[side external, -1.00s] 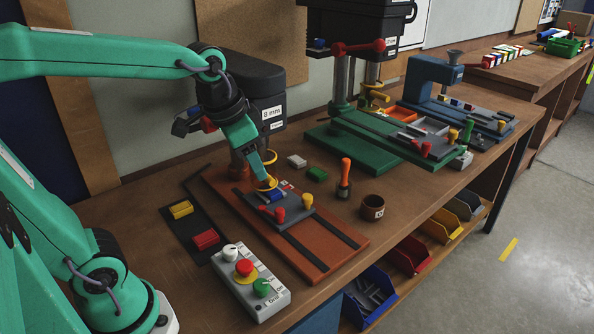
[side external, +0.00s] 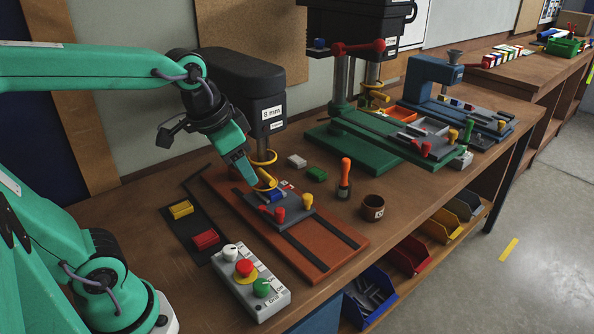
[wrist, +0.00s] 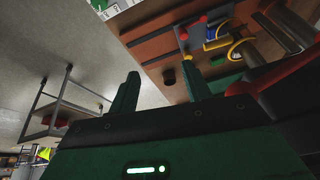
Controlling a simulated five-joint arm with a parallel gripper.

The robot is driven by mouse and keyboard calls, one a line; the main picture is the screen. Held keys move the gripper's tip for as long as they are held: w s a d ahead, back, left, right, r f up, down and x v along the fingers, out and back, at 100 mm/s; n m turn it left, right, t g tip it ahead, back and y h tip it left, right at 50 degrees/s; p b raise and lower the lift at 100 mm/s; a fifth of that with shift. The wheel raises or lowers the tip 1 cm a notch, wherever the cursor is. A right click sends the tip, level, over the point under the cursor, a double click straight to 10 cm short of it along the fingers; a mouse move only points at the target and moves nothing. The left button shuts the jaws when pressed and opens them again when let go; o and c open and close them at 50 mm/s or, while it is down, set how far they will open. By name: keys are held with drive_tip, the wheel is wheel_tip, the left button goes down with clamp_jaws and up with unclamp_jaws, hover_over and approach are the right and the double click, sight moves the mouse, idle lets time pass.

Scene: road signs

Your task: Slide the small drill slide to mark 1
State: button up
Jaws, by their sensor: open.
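The small drill slide (side external: 293,222) is a grey plate with red knobs (side external: 279,214), a yellow knob (side external: 307,200) and a blue piece (side external: 273,196). It lies on the rust-red base (side external: 323,254) of the small drill (side external: 263,105), toward its column end. A small white label (side external: 287,185) lies behind the slide; I cannot read a mark number. My gripper (side external: 250,182) is open and points down over the left rear of the slide, by the yellow ring guard. In the wrist view my gripper (wrist: 160,77) shows its fingers apart, with nothing between them.
A control box (side external: 250,283) stands front left of the base. Red and yellow blocks (side external: 205,239) lie on a dark mat. An orange-handled tool (side external: 345,178) and a brown cup (side external: 373,207) stand right of the base. The larger green drill (side external: 357,145) is behind. The base's front end is clear.

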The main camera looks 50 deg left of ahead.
drive_tip(key=shift+w+f+g, duration=0.75)
drive_tip(key=shift+w+g, duration=0.4)
drive_tip(key=shift+g, duration=0.15)
drive_tip(key=n+g, duration=0.2)
drive_tip(key=n, duration=0.5)
hover_over(307, 196)
drive_tip(key=f, duration=1)
drive_tip(key=shift+a+f, duration=0.2)
drive_tip(key=shift+f, duration=0.2)
drive_tip(key=shift+f, duration=0.15)
drive_tip(key=shift+d+f, duration=0.15)
drive_tip(key=shift+f, duration=3.6)
